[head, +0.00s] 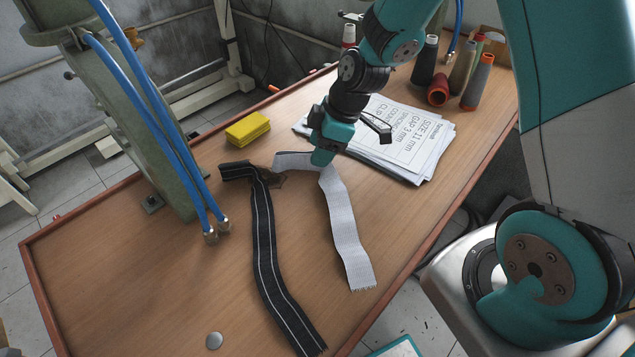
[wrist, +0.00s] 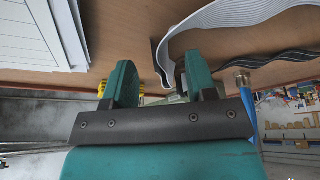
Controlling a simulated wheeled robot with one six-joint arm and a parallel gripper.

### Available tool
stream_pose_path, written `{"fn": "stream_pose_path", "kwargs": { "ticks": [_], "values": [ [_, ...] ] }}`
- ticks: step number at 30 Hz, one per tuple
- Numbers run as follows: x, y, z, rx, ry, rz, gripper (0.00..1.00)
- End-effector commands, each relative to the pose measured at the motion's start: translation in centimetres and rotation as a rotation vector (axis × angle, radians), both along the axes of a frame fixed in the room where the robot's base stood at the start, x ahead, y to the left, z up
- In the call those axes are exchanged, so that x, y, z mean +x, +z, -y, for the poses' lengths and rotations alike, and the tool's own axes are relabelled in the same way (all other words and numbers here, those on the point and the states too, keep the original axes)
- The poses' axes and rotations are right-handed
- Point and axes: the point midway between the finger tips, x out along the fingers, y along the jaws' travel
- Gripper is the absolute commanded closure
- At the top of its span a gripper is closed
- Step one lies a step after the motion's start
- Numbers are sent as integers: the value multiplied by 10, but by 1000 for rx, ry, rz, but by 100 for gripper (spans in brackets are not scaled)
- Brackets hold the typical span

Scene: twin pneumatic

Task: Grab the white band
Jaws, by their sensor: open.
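The white band (head: 346,230) lies on the wooden table, its near end flat and its far part bending left beneath my gripper (head: 322,157). In the wrist view my gripper (wrist: 160,76) shows two teal fingers apart. The white band (wrist: 235,14) curves down close to the right finger, with part of it showing in the gap between the fingers. I cannot tell whether a finger touches it. My gripper hides some of the band in the head view.
A black striped band (head: 266,250) lies left of the white one. A yellow block (head: 248,129), printed sheets (head: 410,140) and several thread spools (head: 478,80) stand farther back. Blue hoses (head: 165,130) run down at left. The table's left front is mostly clear, with a metal disc (head: 214,341).

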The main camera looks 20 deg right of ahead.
Motion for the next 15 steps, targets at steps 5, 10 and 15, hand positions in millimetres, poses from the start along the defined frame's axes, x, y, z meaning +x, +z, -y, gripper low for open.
{"fn": "stream_pose_path", "kwargs": {
  "ticks": [5,10,15],
  "values": [
    [4,-21,-9,-1,1,-2,48],
    [5,-27,-11,0,0,1,48],
    [5,-27,-10,0,0,1,55]
  ]
}}
